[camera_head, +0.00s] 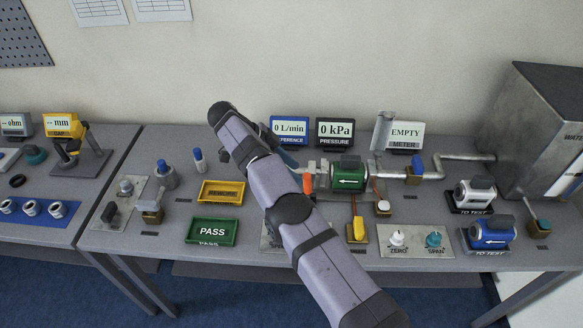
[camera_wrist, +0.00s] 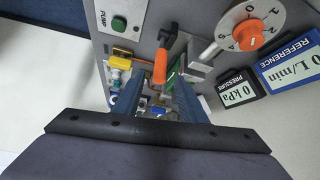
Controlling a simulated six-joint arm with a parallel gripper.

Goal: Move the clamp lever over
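The clamp lever has an orange handle (camera_head: 307,183), partly hidden by my arm in the head view, just left of the green flow meter (camera_head: 349,179). In the wrist view the orange handle (camera_wrist: 160,66) points toward my gripper, with a dark clamp body at its far end. My gripper (camera_wrist: 156,90) is open, with its two blue fingers apart and nothing held. The handle's near end appears between the fingertips in the picture; I cannot tell whether they touch it. In the head view my arm hides most of the gripper.
A dial with an orange knob (camera_wrist: 250,36) stands right of the lever in the wrist view. A yellow-handled valve (camera_head: 357,229) is in front of the green meter. Reference (camera_head: 289,130) and pressure (camera_head: 335,131) displays stand behind. A metal pipe (camera_head: 455,159) runs right to a tank.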

